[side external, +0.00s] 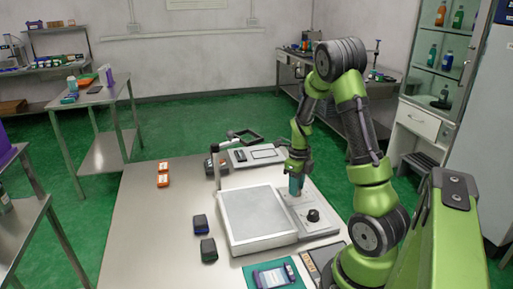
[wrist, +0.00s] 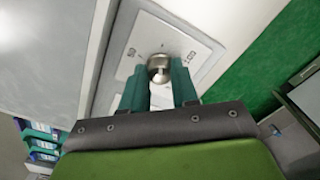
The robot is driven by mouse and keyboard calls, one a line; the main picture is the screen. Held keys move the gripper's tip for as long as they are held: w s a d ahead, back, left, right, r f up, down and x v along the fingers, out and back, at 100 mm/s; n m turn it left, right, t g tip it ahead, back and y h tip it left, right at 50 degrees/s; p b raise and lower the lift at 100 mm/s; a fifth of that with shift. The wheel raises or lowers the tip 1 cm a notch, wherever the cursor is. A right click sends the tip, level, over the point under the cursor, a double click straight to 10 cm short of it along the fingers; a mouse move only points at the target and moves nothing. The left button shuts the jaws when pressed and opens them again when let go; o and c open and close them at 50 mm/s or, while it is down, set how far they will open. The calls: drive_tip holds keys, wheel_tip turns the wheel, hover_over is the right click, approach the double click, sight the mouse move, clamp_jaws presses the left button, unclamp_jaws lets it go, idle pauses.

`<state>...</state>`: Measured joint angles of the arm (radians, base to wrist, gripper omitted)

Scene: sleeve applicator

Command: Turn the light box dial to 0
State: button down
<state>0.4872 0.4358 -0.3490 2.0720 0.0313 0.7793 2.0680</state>
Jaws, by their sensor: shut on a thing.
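The light box (side external: 255,218) lies on the bench with its pale flat panel facing up. A control strip (side external: 322,223) runs along its right side. A black dial (side external: 313,215) stands on this strip, clear of my gripper (side external: 297,188). My gripper points down at the strip's farther part. In the wrist view, my teal fingers (wrist: 160,78) are shut on a round metallic knob (wrist: 159,62), one finger on each side. Which way the knob points is unclear.
A teal mat (side external: 273,275) with a device lies in front. The bench's left part is clear.

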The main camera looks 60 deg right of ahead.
drive_tip(key=n, duration=0.4)
drive_tip(key=shift+n, duration=0.3)
drive_tip(key=n, duration=1.5)
drive_tip(key=shift+s+r, duration=0.1)
drive_tip(key=n, duration=1.5)
drive_tip(key=shift+n, duration=2.6)
